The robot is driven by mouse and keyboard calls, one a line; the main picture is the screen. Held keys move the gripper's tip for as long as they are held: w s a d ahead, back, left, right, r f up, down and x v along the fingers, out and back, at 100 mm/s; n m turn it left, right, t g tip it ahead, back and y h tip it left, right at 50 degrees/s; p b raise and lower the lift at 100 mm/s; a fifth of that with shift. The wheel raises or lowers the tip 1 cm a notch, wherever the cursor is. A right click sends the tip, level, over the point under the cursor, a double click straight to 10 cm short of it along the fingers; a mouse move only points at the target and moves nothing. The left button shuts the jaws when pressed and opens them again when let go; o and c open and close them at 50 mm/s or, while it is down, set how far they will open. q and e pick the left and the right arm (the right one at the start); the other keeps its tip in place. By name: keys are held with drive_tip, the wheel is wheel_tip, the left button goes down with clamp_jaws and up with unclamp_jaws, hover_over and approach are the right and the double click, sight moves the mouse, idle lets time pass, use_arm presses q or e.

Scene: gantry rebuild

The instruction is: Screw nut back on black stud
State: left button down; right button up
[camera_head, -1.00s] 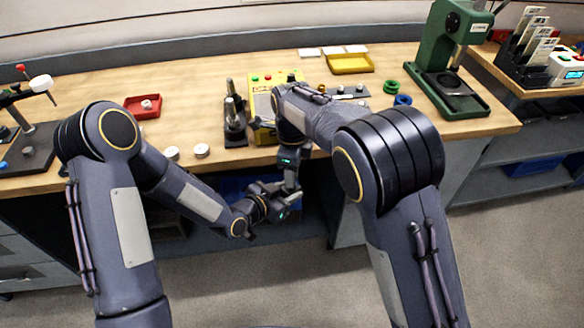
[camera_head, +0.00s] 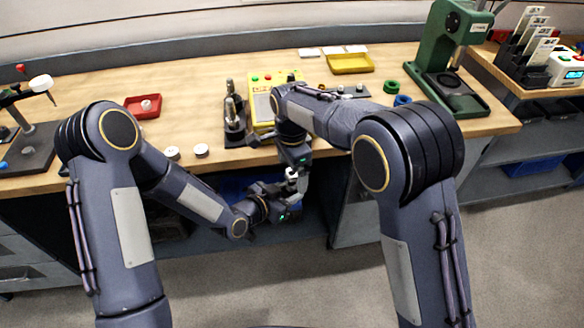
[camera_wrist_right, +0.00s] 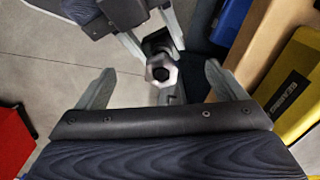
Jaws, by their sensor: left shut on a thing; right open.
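My left gripper (camera_head: 287,203) is low in front of the bench and shut on a dark part (camera_wrist_right: 157,44), apparently the black stud. The end of this part faces the right wrist camera, with a silver hexagonal nut (camera_wrist_right: 160,73) around a dark centre. How far the nut is threaded cannot be told. The pale metal also shows in the head view (camera_head: 291,174). My right gripper (camera_wrist_right: 161,68) is open, its fingers apart on either side of the nut with gaps, not visibly touching it. In the head view it is just above the left one.
The wooden bench (camera_head: 195,95) lies behind both grippers. On it stand a yellow box (camera_head: 261,105), a dark stand with upright metal pins (camera_head: 235,128), a red tray (camera_head: 135,112) and a green press (camera_head: 437,55). A blue bin (camera_head: 236,187) sits below the bench edge.

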drive_tip(key=n, duration=0.7)
drive_tip(key=shift+n, duration=0.4)
drive_tip(key=n, duration=0.3)
drive_tip(key=shift+n, duration=0.3)
drive_tip(key=n, duration=0.4)
drive_tip(key=shift+n, duration=0.4)
drive_tip(key=c, duration=1.8)
drive_tip(key=m, duration=0.6)
drive_tip(key=shift+m, duration=0.3)
drive_tip(key=m, duration=0.5)
drive_tip(key=shift+m, duration=0.3)
drive_tip(key=m, duration=0.5)
drive_tip(key=shift+m, duration=0.3)
drive_tip(key=m, duration=0.6)
drive_tip(key=shift+d+f, duration=0.1)
drive_tip(key=shift+c, duration=0.2)
